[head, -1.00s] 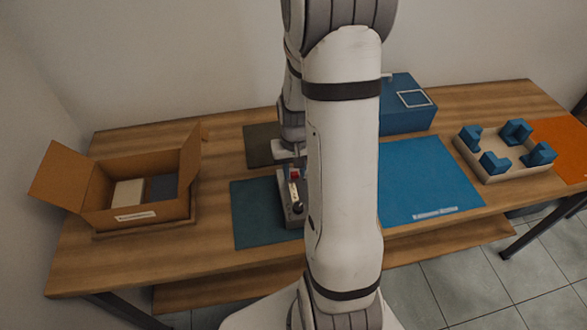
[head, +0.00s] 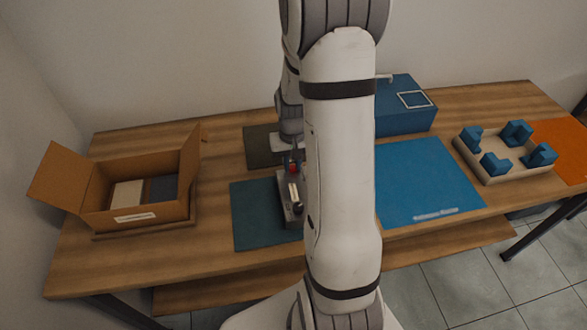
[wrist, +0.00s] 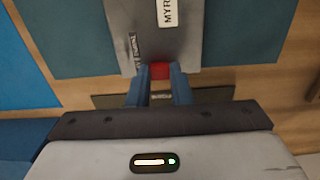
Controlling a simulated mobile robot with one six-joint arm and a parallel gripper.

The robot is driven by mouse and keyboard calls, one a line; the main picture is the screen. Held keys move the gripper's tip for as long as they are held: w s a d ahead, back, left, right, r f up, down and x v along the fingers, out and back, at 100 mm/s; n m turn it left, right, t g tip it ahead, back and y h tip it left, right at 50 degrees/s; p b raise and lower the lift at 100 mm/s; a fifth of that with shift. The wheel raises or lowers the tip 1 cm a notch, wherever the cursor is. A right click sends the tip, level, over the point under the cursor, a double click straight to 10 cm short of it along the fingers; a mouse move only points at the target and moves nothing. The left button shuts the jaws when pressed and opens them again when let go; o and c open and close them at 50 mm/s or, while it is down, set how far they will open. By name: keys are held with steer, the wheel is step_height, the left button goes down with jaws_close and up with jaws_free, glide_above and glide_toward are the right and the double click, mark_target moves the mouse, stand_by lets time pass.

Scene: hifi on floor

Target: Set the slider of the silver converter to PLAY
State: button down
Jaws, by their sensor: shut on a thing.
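The silver converter (head: 287,211) lies on the dark teal mat, partly hidden behind my arm. It shows a black knob, a pale label and a red slider cap (head: 293,168) at its far end. In the wrist view the converter (wrist: 185,43) has a label starting "MYR" and a small dark marking beside the slider; its words are not readable. My gripper (wrist: 159,78) has its blue fingers closed on the red slider cap (wrist: 160,71), at the converter's edge. The PLAY mark cannot be made out.
An open cardboard box (head: 140,216) stands at left. A blue mat (head: 425,180), a blue box (head: 405,115) and a pale tray with blue blocks (head: 500,172) are to the right. Bare wood (head: 215,150) shows between the cardboard box and the mats.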

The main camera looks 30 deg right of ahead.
mark_target(293, 167)
steer(key=c, duration=1.3)
jaws_free()
steer(key=shift+r, duration=0.1)
step_height(293, 167, up, 7)
steer(key=shift+f, duration=0.1)
steer(key=shift+r, duration=0.4)
steer(key=shift+a+r, duration=0.1)
steer(key=shift+r, duration=0.05)
steer(key=s+a+r+n+t, duration=0.1)
steer(key=s+a+r, duration=0.2)
steer(key=s+a, duration=0.1)
steer(key=s+a+r+n+t, duration=0.1)
steer(key=s+a+r, duration=0.3)
steer(key=s, duration=0.2)
steer(key=s+a+r+n, duration=0.1)
steer(key=s+a+r, duration=0.2)
steer(key=s+a, duration=0.1)
steer(key=shift+s+a+r+t, duration=0.15)
steer(key=shift+s+r+t, duration=0.25)
steer(key=shift+s, duration=0.3)
